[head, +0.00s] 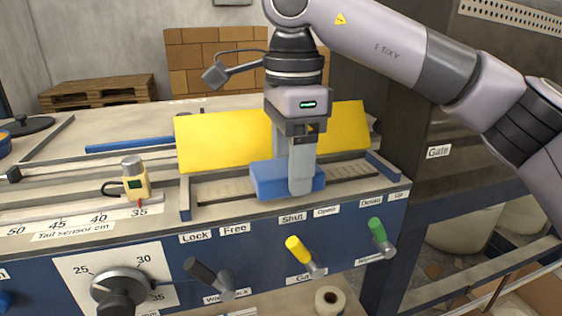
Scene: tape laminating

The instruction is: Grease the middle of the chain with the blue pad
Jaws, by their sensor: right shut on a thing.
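The blue pad (268,179) is held in my right gripper (301,185), which is shut on it. The gripper points down, in front of the yellow panel (222,140). The chain (236,188) looks like a grey segmented strip lying along the machine bed below the yellow panel. The pad is over the middle of this strip and hides part of it; I cannot tell whether it touches. My left gripper is not in view.
Below the bed are the black lever (208,276), the yellow lever (300,252) and the green lever (380,234). A yellow sensor (135,180) stands at the left on the tail scale. Blue end brackets flank the strip. A black dial (120,286) is at lower left.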

